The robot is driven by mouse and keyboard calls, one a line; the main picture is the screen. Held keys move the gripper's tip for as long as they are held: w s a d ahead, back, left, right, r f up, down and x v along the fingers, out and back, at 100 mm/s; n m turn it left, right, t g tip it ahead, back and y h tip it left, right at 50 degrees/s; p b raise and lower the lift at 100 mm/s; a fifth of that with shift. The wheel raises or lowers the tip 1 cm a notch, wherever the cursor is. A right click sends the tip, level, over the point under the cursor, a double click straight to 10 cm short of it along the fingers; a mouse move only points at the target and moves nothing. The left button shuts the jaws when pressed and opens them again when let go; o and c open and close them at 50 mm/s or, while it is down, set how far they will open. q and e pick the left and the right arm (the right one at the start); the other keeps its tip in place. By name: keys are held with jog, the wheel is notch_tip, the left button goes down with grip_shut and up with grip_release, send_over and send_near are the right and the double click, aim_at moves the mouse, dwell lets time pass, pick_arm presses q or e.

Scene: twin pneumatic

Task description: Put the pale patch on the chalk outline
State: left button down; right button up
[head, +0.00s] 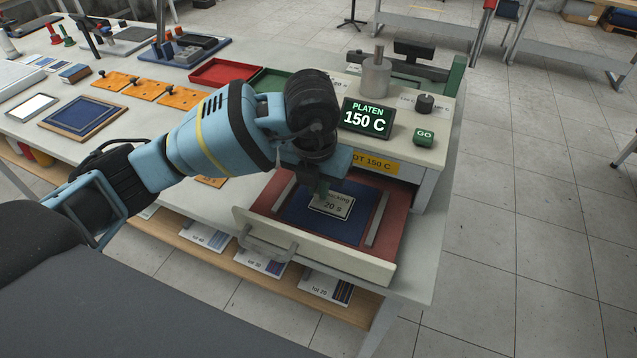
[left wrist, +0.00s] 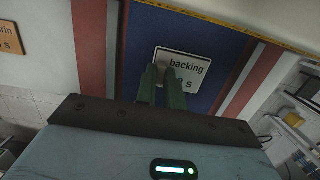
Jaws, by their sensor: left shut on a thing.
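The pale patch (head: 331,205), a light plate with a dark border reading "backing" and "20 s", is over the blue cloth (head: 295,213) in the open press drawer. It also shows in the left wrist view (left wrist: 181,68). My left gripper (head: 321,192) points down at the patch's upper left part, and its green fingers (left wrist: 162,88) are together, shut on the patch. The fingers hide part of the lettering. I cannot tell whether the patch rests flat on the cloth or hangs just above it. I cannot make out a chalk outline. My right gripper is out of view.
The drawer front (head: 312,250) has a grey handle, and grey bars (head: 377,219) flank the cloth. The press display (head: 367,118) reads "PLATEN 150 C", beside a green GO button (head: 424,137). Orange plates (head: 145,88), red tray (head: 222,72) and a framed blue cloth (head: 82,117) lie left.

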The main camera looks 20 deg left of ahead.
aim_at(315, 203)
pick_arm(q)
jog(key=c, duration=2)
grip_release()
jog(key=shift+f, duration=0.15)
jog(key=o, duration=0.5)
notch_tip(315, 203, up, 12)
jog(key=s+p, duration=0.1)
jog(key=shift+s, duration=0.2)
